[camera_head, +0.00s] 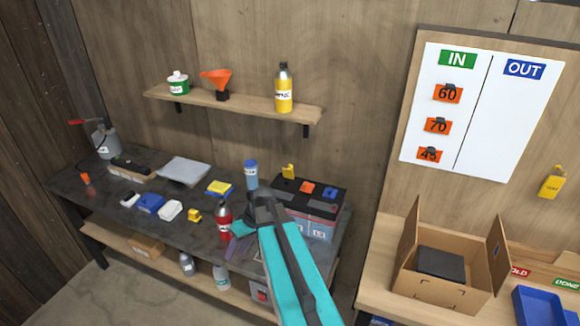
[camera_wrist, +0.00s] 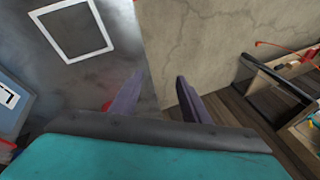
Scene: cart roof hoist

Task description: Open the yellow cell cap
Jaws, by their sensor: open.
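The battery (camera_head: 310,212) has a black top and a pale, labelled front, and stands at the right end of the dark bench. Its yellow cell cap (camera_head: 288,171) stands up from the top at the back left, looking raised. The orange cap (camera_head: 307,188) and blue cap (camera_head: 329,193) look flat. My gripper (camera_head: 238,249) is left of and below the battery top, apart from the yellow cap, partly hidden by my arm. In the wrist view my gripper (camera_wrist: 157,97) is open and empty, its purple fingers apart over the bench edge. The yellow cap is not in the wrist view.
A red bottle (camera_head: 223,218) and a blue-capped container (camera_head: 251,175) stand close left of the battery. A shelf (camera_head: 225,102) hangs above, holding a yellow bottle (camera_head: 283,90). An open cardboard box (camera_head: 444,292) is at the right. A white square outline (camera_wrist: 72,32) marks the bench.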

